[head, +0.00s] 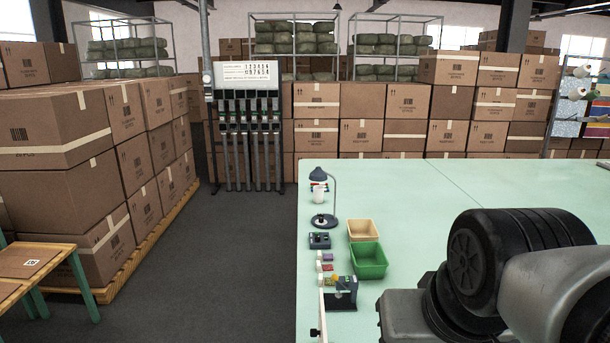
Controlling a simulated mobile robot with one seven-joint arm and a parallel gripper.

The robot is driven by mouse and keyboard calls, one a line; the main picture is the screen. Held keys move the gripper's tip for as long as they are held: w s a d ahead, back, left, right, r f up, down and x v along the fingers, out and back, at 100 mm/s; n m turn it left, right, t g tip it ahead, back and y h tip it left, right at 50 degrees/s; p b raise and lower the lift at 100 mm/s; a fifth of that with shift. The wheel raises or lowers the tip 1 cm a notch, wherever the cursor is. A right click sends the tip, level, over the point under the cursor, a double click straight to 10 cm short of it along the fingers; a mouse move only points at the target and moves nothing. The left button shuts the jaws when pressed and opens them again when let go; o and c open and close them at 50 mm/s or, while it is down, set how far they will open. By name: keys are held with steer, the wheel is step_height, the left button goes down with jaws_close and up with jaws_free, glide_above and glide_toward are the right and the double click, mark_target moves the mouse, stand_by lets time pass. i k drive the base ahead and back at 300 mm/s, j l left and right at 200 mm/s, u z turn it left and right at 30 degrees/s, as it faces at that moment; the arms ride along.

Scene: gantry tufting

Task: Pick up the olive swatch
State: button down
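I cannot make out an olive swatch for certain. A small group of coloured pieces (327,267), white, pink and dark red, lies near the left edge of the pale green table (430,190). Yellow and orange pieces (333,280) show just below them, beside a small dark device (342,294). They are too small to identify. My gripper is not in view; only thick grey and black parts of my arm show at the lower right, hiding that part of the table.
A tan bin (362,230) and a green bin (369,261) stand right of the small pieces. A lamp (325,200) and a dark box (319,240) stand along the table's left edge. The table's far middle is clear. Stacked cartons (60,130) line the left floor.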

mark_target(329, 282)
steer(key=k+j, duration=0.15)
steer(key=j, duration=0.25)
steer(key=k+j+z, duration=0.1)
steer(key=j, duration=0.35)
steer(key=k+j, duration=0.15)
steer(key=j, duration=0.25)
steer(key=k+j+z, duration=0.1)
steer(key=j+z, duration=0.2)
steer(key=j, duration=0.8)
steer(key=i+j+z, duration=0.1)
steer(key=j, duration=0.25)
steer(key=i+j+z, duration=0.25)
steer(key=j, duration=0.5)
steer(key=i+j+z, duration=0.35)
steer(key=i+j, duration=0.65)
steer(key=i+j+z, duration=0.1)
steer(key=i, duration=0.9)
steer(key=i+j, duration=0.1)
steer(key=j, duration=0.2)
steer(key=i+j+z, duration=0.1)
steer(key=j, duration=0.15)
